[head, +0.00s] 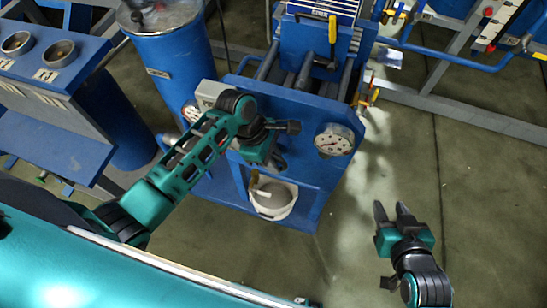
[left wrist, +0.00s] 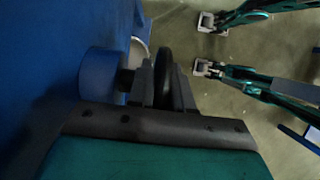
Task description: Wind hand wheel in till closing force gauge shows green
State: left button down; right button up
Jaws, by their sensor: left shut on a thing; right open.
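The round closing force gauge (head: 333,142), with a pale dial, sits on the front right of the blue press (head: 310,172). Its needle and colour zones are too small to read. My left gripper (head: 283,145) is at the press front, left of the gauge. In the left wrist view my left gripper (left wrist: 160,92) is shut on a dark, thin disc-like part, which looks like the hand wheel (left wrist: 163,75), seen edge-on beside a blue cylinder (left wrist: 100,76). In the head view my gripper largely hides the wheel. My right gripper (head: 392,210) is open and empty above the floor, lower right.
A white bucket (head: 273,208) stands in the press's lower opening. A blue tank (head: 168,60) stands left of the press, and a blue bench (head: 55,85) with round metal cups is further left. Pipes and a grey frame (head: 470,115) are at right. Floor around my right gripper is clear.

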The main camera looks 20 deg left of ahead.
pick_arm(q)
jog(key=shift+d+y, duration=0.15)
jog(key=shift+y, duration=1.25)
jog(key=c, duration=1.1)
grip_release()
jog(key=r, duration=0.4)
jog(key=a+r, duration=0.1)
jog(key=r, duration=0.3)
jog(key=a+r, duration=0.1)
jog(key=r, duration=0.3)
jog(key=shift+r, duration=0.35)
